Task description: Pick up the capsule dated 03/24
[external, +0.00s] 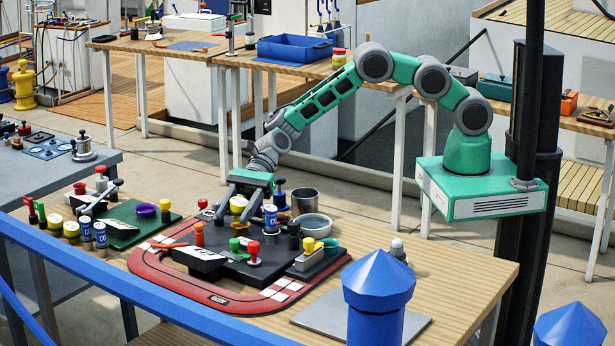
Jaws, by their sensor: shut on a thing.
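My gripper (245,206) is low over the black board on the wooden table, its fingers pointing down among small items. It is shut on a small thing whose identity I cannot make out. A yellow-topped piece (238,203) shows between the fingers, and a blue and white capsule (270,216) stands beside the right finger. More blue and white capsules (100,236) stand at the left end of the table, near yellow-topped ones (71,229). No date is readable in this view, so I cannot tell which capsule is marked 03/24.
A black board (232,270) with coloured knobs lies inside a red track-like mat (165,277). A grey pan (313,222) and a metal pot (305,199) stand close right of my gripper. A green board (125,236) holds a purple bowl (147,210).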

